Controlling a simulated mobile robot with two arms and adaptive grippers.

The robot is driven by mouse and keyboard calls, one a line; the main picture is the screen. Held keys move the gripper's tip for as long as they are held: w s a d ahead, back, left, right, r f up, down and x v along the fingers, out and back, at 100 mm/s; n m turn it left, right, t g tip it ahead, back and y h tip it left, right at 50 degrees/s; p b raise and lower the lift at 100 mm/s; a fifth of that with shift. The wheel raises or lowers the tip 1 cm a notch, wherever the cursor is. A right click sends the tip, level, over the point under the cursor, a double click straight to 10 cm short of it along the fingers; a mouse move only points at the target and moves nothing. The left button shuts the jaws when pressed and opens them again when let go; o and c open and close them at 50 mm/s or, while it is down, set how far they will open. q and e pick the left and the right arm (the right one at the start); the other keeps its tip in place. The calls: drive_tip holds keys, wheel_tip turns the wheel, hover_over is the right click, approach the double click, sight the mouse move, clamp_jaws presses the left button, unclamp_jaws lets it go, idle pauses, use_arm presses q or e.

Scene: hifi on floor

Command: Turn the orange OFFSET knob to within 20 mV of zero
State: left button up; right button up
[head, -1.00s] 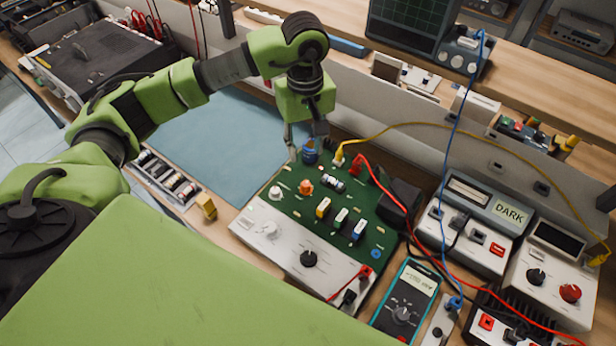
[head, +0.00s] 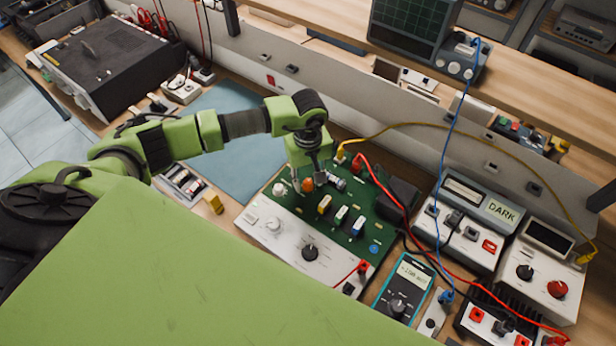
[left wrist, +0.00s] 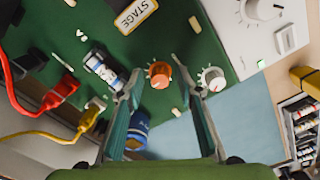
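The orange knob (head: 307,185) stands on the green circuit board (head: 372,212), close beside a white knob (head: 279,190). My left gripper (head: 307,179) is over the orange knob, pointing down. In the left wrist view its two fingers (left wrist: 165,92) are spread, with the orange knob (left wrist: 159,74) between and just beyond the tips. A gap shows on each side of the knob. The white knob (left wrist: 211,79) is near the right fingertip. The teal multimeter (head: 404,290) shows a reading too small to read surely. My right gripper is in neither view.
A striped cylindrical part (left wrist: 102,70) lies near the left finger, and a blue cylinder (left wrist: 137,128) stands between the fingers. Yellow (head: 430,124) and red (head: 400,222) cables arch right of the board. A blue mat (head: 228,140) left of the board is mostly clear.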

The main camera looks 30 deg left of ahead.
use_arm(q)
clamp_jaws()
drive_tip(key=n+b, duration=0.2)
drive_tip(key=shift+f+n+b, duration=0.2)
drive_tip(key=shift+n+b, duration=0.1)
drive_tip(key=shift+b, duration=0.1)
drive_tip(key=n+b, duration=0.3)
drive_tip(key=shift+n, duration=0.3)
drive_tip(key=n+b, duration=0.2)
drive_tip(key=n, duration=0.1)
drive_tip(key=shift+b, duration=0.3)
drive_tip(key=shift+r+n+b, duration=0.2)
drive_tip(key=shift+n+b, duration=0.85)
drive_tip(key=shift+n, duration=1.05)
